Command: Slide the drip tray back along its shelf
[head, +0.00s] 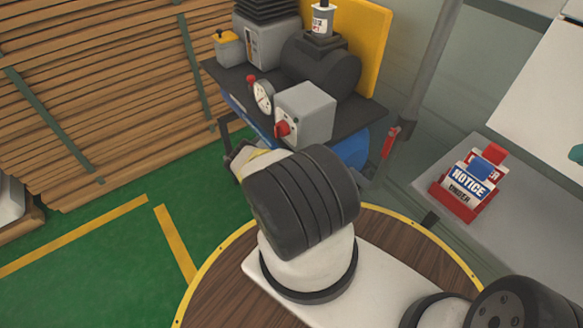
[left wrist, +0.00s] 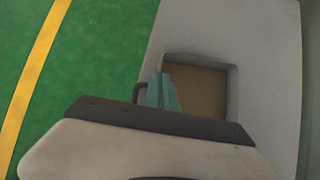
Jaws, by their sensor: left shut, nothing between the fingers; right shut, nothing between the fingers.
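I cannot make out a drip tray or its shelf for certain in either view. My left gripper (left wrist: 165,95) shows in the left wrist view as teal fingers, shut and empty. It is over a pale surface (left wrist: 268,60) with a square recess (left wrist: 205,88) that has a brown floor. Whether the fingers touch the surface I cannot tell.
Stacked brown boards (head: 100,80) stand left. A notice-sign holder (head: 470,185) sits on a grey counter.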

